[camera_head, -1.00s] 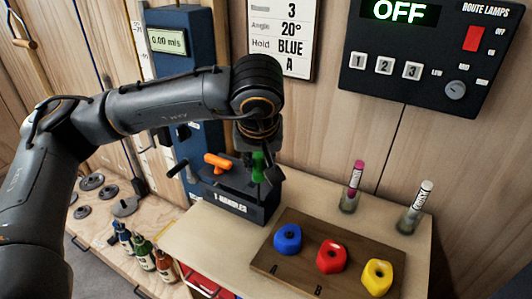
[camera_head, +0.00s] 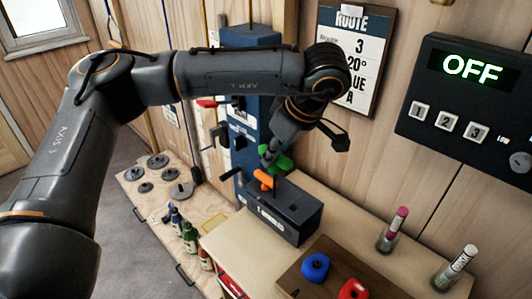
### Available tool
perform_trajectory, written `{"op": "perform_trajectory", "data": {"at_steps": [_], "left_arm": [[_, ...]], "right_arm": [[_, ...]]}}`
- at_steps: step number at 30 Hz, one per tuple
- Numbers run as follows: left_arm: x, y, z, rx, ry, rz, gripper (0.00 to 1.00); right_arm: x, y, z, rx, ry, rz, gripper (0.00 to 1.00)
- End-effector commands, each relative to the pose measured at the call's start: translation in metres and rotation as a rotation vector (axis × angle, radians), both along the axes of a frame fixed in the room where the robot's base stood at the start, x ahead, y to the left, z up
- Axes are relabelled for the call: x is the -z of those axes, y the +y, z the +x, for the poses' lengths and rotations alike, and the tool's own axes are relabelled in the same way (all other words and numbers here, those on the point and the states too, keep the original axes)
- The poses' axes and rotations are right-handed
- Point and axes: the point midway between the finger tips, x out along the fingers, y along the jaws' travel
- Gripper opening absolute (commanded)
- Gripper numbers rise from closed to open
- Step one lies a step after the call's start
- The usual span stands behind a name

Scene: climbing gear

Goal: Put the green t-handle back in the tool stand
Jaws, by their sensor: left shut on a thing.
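The tool stand (camera_head: 290,214) is a dark box with a white label on its front, on the wooden bench. An orange t-handle (camera_head: 264,180) stands at its left part. My left gripper (camera_head: 277,154) reaches in from above, tilted, and is shut on the green t-handle (camera_head: 282,162). The green grip shows just above and behind the orange one, close to the stand's back left. Its shaft is hidden, so I cannot tell whether it touches the stand. My right gripper is not in view.
A blue hold (camera_head: 315,266) and a red hold (camera_head: 353,289) sit on a wooden board in front. Two markers (camera_head: 397,228) (camera_head: 458,264) stand in small cups at right. A blue cabinet (camera_head: 252,110) rises behind the stand. Bottles (camera_head: 190,238) stand on the lower bench at left.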

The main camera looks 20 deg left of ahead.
Motion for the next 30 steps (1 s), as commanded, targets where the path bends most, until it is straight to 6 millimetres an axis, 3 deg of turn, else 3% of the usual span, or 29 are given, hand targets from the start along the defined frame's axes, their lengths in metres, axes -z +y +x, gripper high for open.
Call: {"op": "perform_trajectory", "data": {"at_steps": [15, 30], "left_arm": [[0.028, -0.023, 0.063, 0.001, 0.000, 0.002, 0.00], [0.033, -0.028, 0.076, 0.003, -0.001, 0.001, 0.00]], "right_arm": [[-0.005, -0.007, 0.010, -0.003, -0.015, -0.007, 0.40], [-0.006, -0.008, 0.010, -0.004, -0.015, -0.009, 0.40]]}}
